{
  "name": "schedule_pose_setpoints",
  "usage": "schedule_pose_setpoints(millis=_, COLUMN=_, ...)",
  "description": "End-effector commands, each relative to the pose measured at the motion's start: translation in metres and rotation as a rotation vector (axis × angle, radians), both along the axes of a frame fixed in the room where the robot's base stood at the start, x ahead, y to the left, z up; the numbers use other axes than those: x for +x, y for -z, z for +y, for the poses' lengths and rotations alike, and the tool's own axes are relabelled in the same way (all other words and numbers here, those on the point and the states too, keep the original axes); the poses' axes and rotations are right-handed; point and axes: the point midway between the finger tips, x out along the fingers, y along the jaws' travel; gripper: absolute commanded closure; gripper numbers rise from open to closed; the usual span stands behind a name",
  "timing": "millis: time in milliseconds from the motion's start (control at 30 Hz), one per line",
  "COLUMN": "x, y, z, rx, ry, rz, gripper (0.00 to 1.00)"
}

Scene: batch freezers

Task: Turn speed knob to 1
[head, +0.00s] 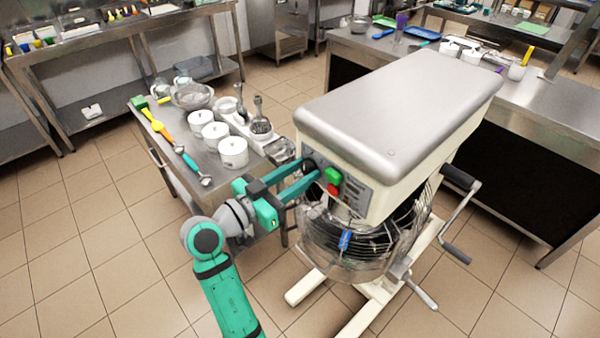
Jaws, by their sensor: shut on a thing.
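The mixer (395,110) is a large cream machine with a grey metal top cover. Its front control panel (354,196) carries a green button (333,175) and a red button (332,189). The dark speed knob (309,163) is at the panel's left end, mostly covered by my gripper. My gripper (309,173) reaches in from the left, its green fingers shut on the knob. The knob's pointer and number marks are too small and hidden to read.
A wire guard and bowl (345,243) sit below the panel. A steel side table (160,158) with white pots (233,152), ladles and bowls stands close behind my arm. Crank handles (455,220) stick out at the mixer's right. Tiled floor at front left is clear.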

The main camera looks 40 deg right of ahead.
Motion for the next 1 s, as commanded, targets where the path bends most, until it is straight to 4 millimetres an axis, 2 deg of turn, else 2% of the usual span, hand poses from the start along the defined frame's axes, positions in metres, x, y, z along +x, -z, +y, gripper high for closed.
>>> schedule_pose_setpoints(millis=267, x=0.0001, y=0.0003, z=0.0011, rx=-0.011, ry=-0.002, rz=0.143, gripper=0.89)
schedule_pose_setpoints(millis=700, x=-0.0005, y=0.0003, z=0.001, rx=-0.04, ry=-0.002, rz=0.511, gripper=0.89)
schedule_pose_setpoints(millis=1000, x=-0.0006, y=0.0002, z=0.0012, rx=-0.054, ry=-0.002, rz=0.692, gripper=0.89)
